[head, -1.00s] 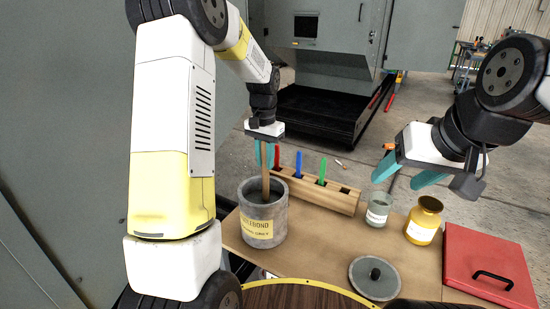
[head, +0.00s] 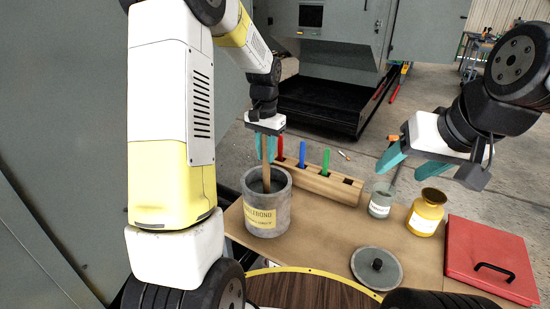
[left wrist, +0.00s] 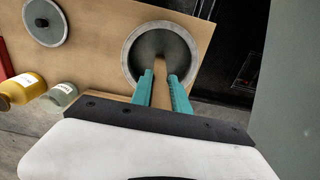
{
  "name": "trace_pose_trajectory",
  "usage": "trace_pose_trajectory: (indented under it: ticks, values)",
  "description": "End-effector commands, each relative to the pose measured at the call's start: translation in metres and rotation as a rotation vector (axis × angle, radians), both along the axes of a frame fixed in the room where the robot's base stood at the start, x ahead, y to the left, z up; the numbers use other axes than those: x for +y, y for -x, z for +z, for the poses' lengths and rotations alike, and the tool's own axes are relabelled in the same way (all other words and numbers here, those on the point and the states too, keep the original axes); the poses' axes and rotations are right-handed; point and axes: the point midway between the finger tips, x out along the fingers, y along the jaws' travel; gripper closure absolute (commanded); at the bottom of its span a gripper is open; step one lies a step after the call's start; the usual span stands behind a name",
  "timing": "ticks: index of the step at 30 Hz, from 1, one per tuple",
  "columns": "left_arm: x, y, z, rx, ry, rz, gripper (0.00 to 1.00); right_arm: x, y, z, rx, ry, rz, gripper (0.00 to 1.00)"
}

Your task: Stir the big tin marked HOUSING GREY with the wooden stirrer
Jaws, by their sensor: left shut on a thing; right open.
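The big grey tin (head: 267,219) with a yellow label stands open on the brown work surface; its small lettering is only partly legible. It also shows in the left wrist view (left wrist: 128,58), with grey contents inside. My left gripper (head: 266,146) is above the tin, shut on the wooden stirrer (head: 266,176). The stirrer's lower end is inside the tin. In the left wrist view the stirrer (left wrist: 160,68) sits between the teal fingers (left wrist: 161,82). My right gripper (head: 408,166) is open and empty, in the air above the small jars.
A wooden rack (head: 325,184) with red, blue and green sticks stands behind the tin. A grey-green jar (head: 381,200), a yellow jar (head: 426,212), a round grey lid (head: 376,268) and a red panel with a black handle (head: 490,255) lie to the right.

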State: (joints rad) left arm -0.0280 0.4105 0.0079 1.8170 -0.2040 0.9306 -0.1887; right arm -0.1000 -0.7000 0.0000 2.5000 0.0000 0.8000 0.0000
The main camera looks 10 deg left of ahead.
Motion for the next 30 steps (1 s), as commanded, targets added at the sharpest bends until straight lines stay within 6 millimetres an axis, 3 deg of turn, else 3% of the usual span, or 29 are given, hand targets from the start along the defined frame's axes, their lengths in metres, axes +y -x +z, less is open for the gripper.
trace_pose_trajectory:
  ticks: [30]
  values:
    - [0.0,-0.001,0.08,-0.003,0.0,0.0,1.0,0.0,0.0,0.0,0.0,0.0,0.0,0.41]
